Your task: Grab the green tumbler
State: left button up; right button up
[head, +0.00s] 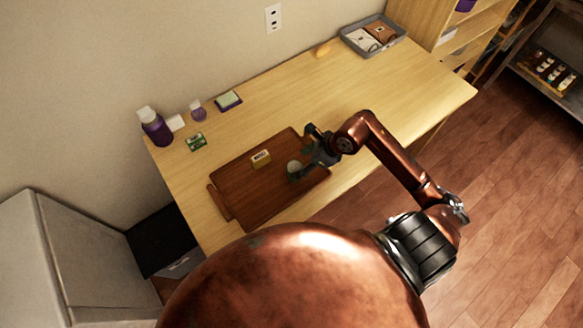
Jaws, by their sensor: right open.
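The green tumbler (293,169) is a small cup with a pale inside, at the right part of the brown wooden tray (240,194) on the table. My right gripper (305,158) is open and comes in from the right, with its fingers right at the tumbler. The arm and fingers hide part of the tumbler's right side. I cannot tell whether the fingers touch it. My left gripper is not in view.
A purple bottle (156,128), a small purple jar (197,110) and a green packet (197,142) stand near the wall. A grey bin (345,41) is at the far end. The table's middle is clear.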

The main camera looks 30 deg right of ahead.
aim_at(295, 170)
jog(key=shift+s+f+x, duration=0.1)
jog(key=shift+s+x, duration=0.1)
jog(key=shift+x, duration=0.8)
jog(key=shift+s+f+x, duration=0.1)
jog(key=shift+s+x, duration=0.05)
jog(key=shift+x, duration=0.85)
jog(key=shift+s+f+x, duration=0.1)
jog(key=shift+s+x, duration=0.1)
jog(key=shift+x, duration=0.8)
jog(key=shift+r, duration=0.1)
jog(key=shift+c, duration=0.6)
jog(key=shift+a, duration=0.1)
jog(key=c, duration=1.3)
